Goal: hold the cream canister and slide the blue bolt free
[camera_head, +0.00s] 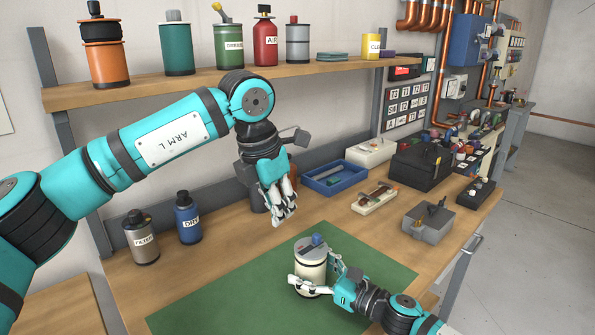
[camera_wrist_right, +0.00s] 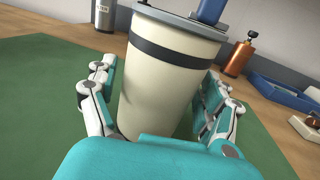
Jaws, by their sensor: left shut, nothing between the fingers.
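The cream canister (camera_head: 311,272) stands upright on the green mat, with a dark band near its top and a grey lid. The blue bolt (camera_head: 317,240) sits on the lid; its lower part also shows at the top of the right wrist view (camera_wrist_right: 211,12). My right gripper (camera_head: 314,278) has its fingers on both sides of the canister, closed against its wall; the canister fills the middle of the right wrist view (camera_wrist_right: 160,85). My left gripper (camera_head: 284,210) is shut and empty, pointing down above the bench, behind and left of the canister.
The green mat (camera_head: 215,310) is otherwise clear. A grey FILTER bottle (camera_head: 142,240) and a blue DRY bottle (camera_head: 188,220) stand to the left. A blue tray (camera_head: 335,179), a small cream tray (camera_head: 374,198) and a grey box (camera_head: 428,222) lie behind and right.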

